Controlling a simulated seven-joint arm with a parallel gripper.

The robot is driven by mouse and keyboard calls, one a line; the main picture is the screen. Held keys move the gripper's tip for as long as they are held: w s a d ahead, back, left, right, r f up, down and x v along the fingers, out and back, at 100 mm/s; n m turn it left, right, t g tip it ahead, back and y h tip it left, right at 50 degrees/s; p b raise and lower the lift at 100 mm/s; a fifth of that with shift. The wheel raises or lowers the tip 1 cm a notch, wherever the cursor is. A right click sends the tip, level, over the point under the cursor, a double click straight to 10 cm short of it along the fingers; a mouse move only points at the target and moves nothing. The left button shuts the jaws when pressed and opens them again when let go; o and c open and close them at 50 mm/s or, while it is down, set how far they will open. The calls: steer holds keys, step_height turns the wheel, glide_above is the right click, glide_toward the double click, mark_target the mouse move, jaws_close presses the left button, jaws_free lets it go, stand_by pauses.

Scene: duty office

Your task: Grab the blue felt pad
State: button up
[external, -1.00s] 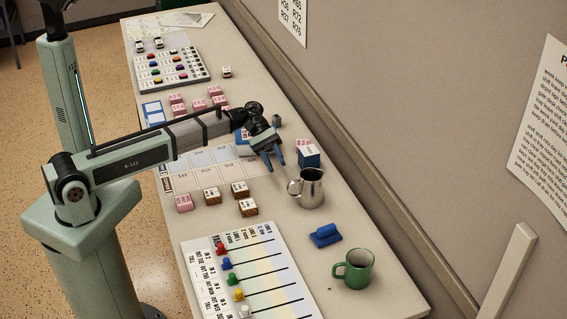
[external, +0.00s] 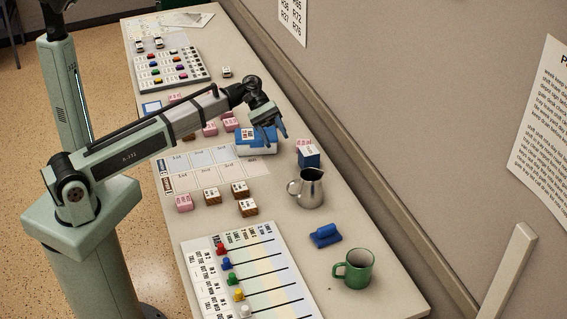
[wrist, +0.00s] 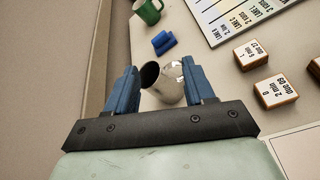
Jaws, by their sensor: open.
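The blue felt pad (external: 325,235) lies on the table between the metal pitcher (external: 308,188) and the green mug (external: 354,269). In the wrist view the pad (wrist: 163,42) shows beyond the fingertips, with the pitcher (wrist: 164,82) nearer and the mug (wrist: 148,11) farther off. My gripper (external: 272,136) is above the table, well back from the pad, on the far side of the pitcher. In the wrist view my gripper (wrist: 160,72) has its two blue fingers wide apart. The pitcher shows between them but looks lower and is not held.
A blue box (external: 257,147) with a marked top is under my gripper. Another blue box (external: 309,157) stands behind the pitcher. Several small labelled blocks (external: 247,207) and a chart board with coloured pegs (external: 262,270) lie left of the pad. The wall is to the right.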

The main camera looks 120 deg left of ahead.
step_height(320, 180, up, 3)
steer(key=m+g+y, duration=0.9)
steer(key=m+g, duration=0.1)
steer(key=m, duration=0.2)
glide_above(327, 227)
steer(key=f, duration=1.3)
steer(key=shift+s+d+f, duration=0.2)
steer(key=shift+s+f, duration=0.1)
steer(key=shift+w+a+f, duration=0.1)
steer(key=shift+w+f, duration=0.05)
steer(key=shift+f, duration=1.2)
steer(key=shift+w+a+f, duration=0.1)
steer(key=shift+f, duration=1.25)
steer(key=shift+c, duration=0.3)
jaws_close()
